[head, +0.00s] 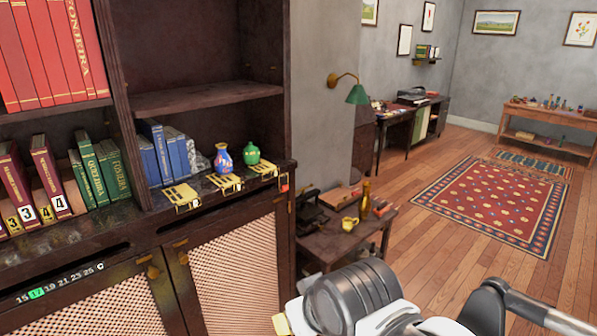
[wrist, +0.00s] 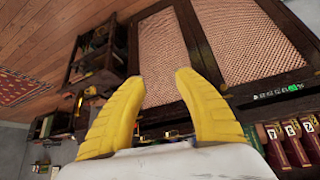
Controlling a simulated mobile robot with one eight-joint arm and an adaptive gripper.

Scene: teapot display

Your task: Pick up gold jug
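A small gold jug (head: 349,224) stands on a low dark wooden side table (head: 325,243) right of the cabinet in the head view. A taller gold bottle-like vessel (head: 365,197) stands just behind it. In the wrist view, my gripper (wrist: 160,77) shows two yellow fingers spread apart with nothing between them. The side table shows sideways at the left of that view, with small yellowish shapes on it; I cannot tell which is the jug. My gripper is apart from the table. In the head view, my arm fills the bottom middle and mostly hides the gripper.
A dark cabinet (head: 230,265) with mesh doors and books stands at the left. A blue-red vase (head: 223,160) and a green pot (head: 251,154) sit on its ledge. A green wall lamp (head: 357,95) hangs above the table. Wooden floor and a red rug (head: 490,203) lie open at the right.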

